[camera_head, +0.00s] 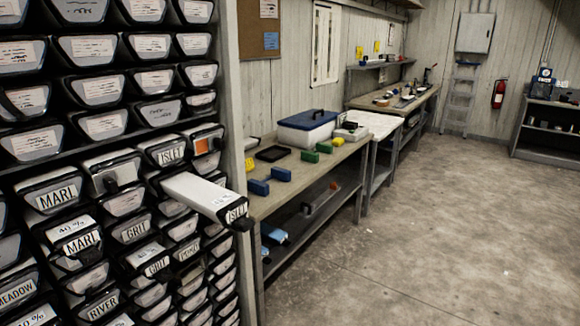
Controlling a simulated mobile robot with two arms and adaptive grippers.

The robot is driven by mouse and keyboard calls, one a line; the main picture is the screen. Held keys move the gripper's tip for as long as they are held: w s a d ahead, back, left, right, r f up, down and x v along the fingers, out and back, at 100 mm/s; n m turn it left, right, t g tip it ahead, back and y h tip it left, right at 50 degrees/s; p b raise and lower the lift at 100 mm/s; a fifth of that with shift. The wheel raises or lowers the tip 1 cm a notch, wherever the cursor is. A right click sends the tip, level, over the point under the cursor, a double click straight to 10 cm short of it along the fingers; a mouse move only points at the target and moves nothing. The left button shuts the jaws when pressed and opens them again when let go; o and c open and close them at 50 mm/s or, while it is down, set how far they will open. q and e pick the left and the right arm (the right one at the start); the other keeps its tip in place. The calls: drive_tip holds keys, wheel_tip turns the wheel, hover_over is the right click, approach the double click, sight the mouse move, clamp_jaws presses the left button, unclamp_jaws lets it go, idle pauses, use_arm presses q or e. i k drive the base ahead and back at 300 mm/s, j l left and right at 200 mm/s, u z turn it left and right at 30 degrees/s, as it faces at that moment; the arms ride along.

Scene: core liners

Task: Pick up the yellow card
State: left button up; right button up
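A small yellow card-like piece (250,164) stands at the left end of the long workbench (300,182), close to the side of the rack. Two more yellow notes, a left one (377,46) and a right one (389,49), are on the back wall above the far bench. I cannot tell which of these is the task's card. Neither of my grippers is in view.
A rack of labelled liners (115,205) fills the left; one white liner (205,195) marked ISLET juts out toward the bench. The bench holds a blue-lidded bin (307,127), blue blocks (259,187) and green blocks (310,156). The concrete floor (430,230) at right is clear.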

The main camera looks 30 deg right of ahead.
sight(249, 164)
drive_tip(key=z, duration=0.8)
drive_tip(key=i+l, duration=0.35)
drive_tip(key=i+l+u, duration=0.15)
drive_tip(key=i+l, duration=0.2)
drive_tip(key=l, duration=0.25)
drive_tip(key=i+l, duration=0.35)
drive_tip(key=l, duration=0.15)
drive_tip(key=u, duration=0.05)
